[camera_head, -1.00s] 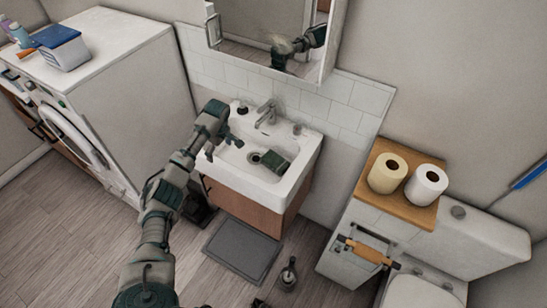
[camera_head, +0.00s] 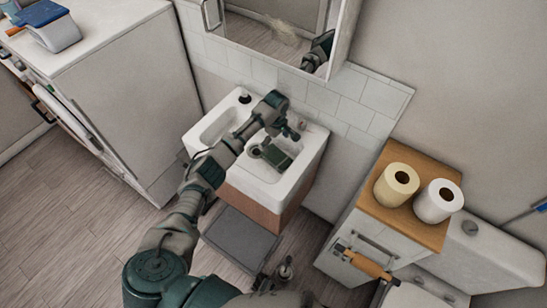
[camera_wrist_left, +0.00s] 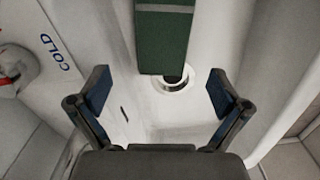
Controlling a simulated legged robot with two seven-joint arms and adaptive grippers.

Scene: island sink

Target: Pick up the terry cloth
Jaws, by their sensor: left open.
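The terry cloth (camera_head: 274,158) looks like a dark green folded cloth with a pale edge. It lies in the white sink basin (camera_head: 247,181), beside the drain. In the left wrist view the green cloth (camera_wrist_left: 163,42) hangs in from the top centre, with the round drain just below its end. My left gripper (camera_head: 293,133) is over the back right of the basin, close to the cloth. In the left wrist view its two fingers (camera_wrist_left: 158,80) stand wide apart with nothing between them, the cloth lying beyond.
The tiled wall and mirror (camera_head: 280,35) stand behind the sink, and the washing machine (camera_head: 110,90) is to the left. A wooden-topped cabinet (camera_head: 405,222) with two paper rolls stands right. A grey mat (camera_head: 238,241) lies below the sink.

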